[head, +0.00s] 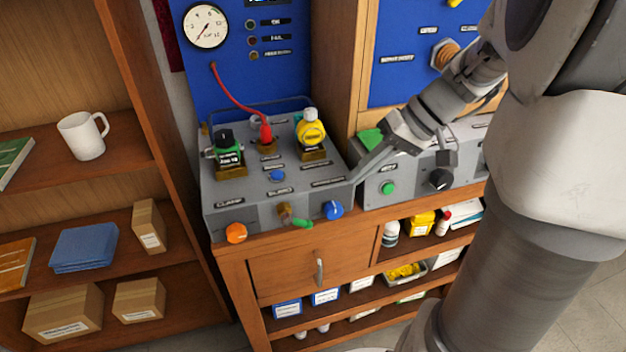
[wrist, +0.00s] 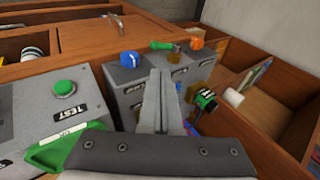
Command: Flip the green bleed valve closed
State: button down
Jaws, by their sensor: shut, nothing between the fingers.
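The green bleed valve handle (head: 302,223) sits on the front of the grey test box (head: 225,212), beside its brass body (head: 285,209). The handle points sideways, toward the blue knob (head: 333,210). In the wrist view the green handle (wrist: 160,45) shows beyond the fingertips, with the brass body (wrist: 178,46) right of it. My gripper (head: 358,178) is shut and empty. Its tips are by the box's right edge, right of and above the handle, apart from it. It also shows in the wrist view (wrist: 156,75).
An orange knob (head: 236,233) is left of the valve. A second grey box (head: 410,185) with a green button (head: 389,188) and black knob (head: 440,179) stands at right. Green, red and yellow fittings stand on the test box. The space before the valve looks clear.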

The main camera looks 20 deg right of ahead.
aim_at(310, 227)
jog(key=b+x, duration=0.2)
jog(key=x, duration=1.1)
jog(key=shift+a+f, duration=0.2)
jog(key=shift+f, duration=0.15)
jog(key=shift+f+y+b, duration=0.3)
jog(key=shift+y+b, duration=0.1)
jog(key=shift+b, duration=0.6)
jog(key=f+y+b, duration=0.2)
jog(key=b, duration=0.2)
jog(key=shift+d+y, duration=0.1)
jog(key=shift+y, duration=0.2)
jog(key=y+b, duration=0.1)
jog(key=f+y+b, duration=0.1)
jog(key=y+b, duration=0.1)
jog(key=shift+a+m+t, duration=0.25)
jog(key=shift+m+t, duration=0.05)
jog(key=shift+m, duration=0.1)
jog(key=shift+a+f+y+b, duration=0.1)
jog(key=shift+a+y+b, duration=0.05)
jog(key=shift+y+b, duration=0.2)
jog(key=shift+a+f, duration=0.1)
